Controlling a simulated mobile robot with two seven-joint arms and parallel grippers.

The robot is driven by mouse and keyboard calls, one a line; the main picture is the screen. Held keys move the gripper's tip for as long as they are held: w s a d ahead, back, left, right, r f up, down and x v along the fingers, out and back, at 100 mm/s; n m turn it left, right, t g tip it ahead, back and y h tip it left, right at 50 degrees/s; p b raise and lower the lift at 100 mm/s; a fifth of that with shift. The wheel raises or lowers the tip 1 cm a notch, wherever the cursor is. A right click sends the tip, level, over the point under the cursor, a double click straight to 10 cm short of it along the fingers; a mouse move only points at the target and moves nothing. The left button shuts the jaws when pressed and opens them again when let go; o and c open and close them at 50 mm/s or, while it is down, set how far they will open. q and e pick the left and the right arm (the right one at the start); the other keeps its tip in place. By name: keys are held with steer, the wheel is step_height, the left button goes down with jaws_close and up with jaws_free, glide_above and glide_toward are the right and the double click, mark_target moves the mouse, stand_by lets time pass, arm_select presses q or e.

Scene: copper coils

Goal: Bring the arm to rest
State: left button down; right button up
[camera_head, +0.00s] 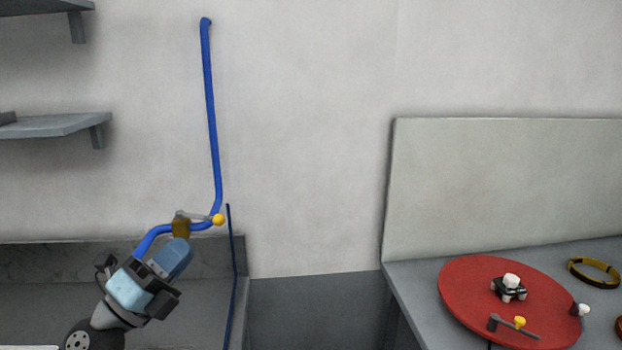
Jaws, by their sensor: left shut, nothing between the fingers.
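My left gripper (172,257) comes in from the lower left, in front of the grey counter. It is shut and empty, and its tip is close below a brass valve (181,229) in the picture. I cannot tell whether they touch. The valve sits on a blue pipe (211,110) that runs down the wall and bends left, partly hidden behind the gripper. A lever with a yellow knob (218,219) points right from the valve. My right gripper is out of view.
A thin dark blue pole (231,290) stands just right of the gripper. Grey shelves (55,125) are on the left wall. A table (415,290) at right bears a red disc (465,285) with small parts, and a yellow-black ring (594,270). The wall between is clear.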

arm_select(q)
steer(key=s+a+f+n+g+y, duration=0.1)
steer(key=s+a+f+n+y, duration=0.3)
steer(key=f+n+y, duration=0.65)
steer(key=s+a+f+n+y, duration=0.2)
steer(key=a+f+n+y, duration=0.45)
steer(key=n, duration=0.75)
steer(key=s+d+f+n+g+h, duration=0.1)
steer(key=s+d+f+n+g, duration=0.1)
steer(key=s+f+g, duration=0.7)
steer(key=s+d+f+n+g, duration=0.2)
steer(key=s+d+f+g, duration=0.15)
steer(key=s+f, duration=0.65)
steer(key=w+d+t+h+p, duration=0.3)
steer(key=w+d+t+p, duration=0.1)
steer(key=p, duration=0.7)
steer(key=shift+d+f+m+t, duration=0.15)
steer(key=shift+d+m+t, duration=0.2)
steer(key=shift+d+t, duration=0.65)
steer(key=shift+a, duration=0.2)
